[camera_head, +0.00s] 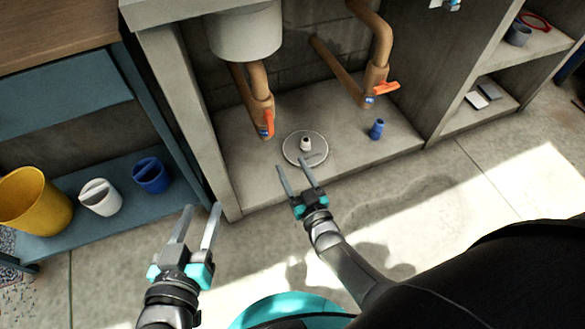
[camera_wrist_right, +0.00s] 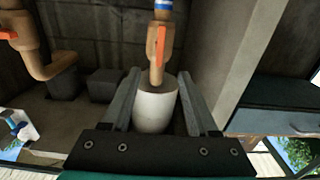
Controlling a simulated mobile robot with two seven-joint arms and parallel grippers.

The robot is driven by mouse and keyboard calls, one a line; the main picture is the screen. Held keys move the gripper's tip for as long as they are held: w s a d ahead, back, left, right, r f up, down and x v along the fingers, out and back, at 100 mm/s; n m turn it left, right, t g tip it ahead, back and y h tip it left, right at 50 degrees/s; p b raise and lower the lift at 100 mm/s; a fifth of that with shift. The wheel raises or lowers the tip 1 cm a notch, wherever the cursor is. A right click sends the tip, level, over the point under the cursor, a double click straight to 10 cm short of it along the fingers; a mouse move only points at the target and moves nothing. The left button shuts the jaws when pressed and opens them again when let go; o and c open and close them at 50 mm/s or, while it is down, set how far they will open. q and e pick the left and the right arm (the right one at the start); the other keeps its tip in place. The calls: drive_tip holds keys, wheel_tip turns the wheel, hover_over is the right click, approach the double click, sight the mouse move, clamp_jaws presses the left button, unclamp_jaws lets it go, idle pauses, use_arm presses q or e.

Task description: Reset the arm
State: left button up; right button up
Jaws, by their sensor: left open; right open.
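My left gripper (camera_head: 197,212) is open and empty at the lower left, over the bare floor. My right gripper (camera_head: 296,168) is open and empty, in front of the concrete pit near a round disc (camera_head: 293,148) that has a small white fitting (camera_head: 305,144) on it. In the right wrist view, which looks upside down, the open fingers of the right gripper (camera_wrist_right: 160,78) frame a white tank (camera_wrist_right: 157,107) and a pipe with an orange handle (camera_wrist_right: 162,48). The tank stands beyond the fingers.
Brown pipes with orange valve handles (camera_head: 386,87) stand behind the disc. A blue fitting (camera_head: 376,129) is to its right. A blue shelf (camera_head: 130,205) at the left holds yellow, white and blue containers. Front floor is clear.

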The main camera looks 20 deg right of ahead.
use_arm(q)
drive_tip(key=shift+w+d+r, duration=0.1)
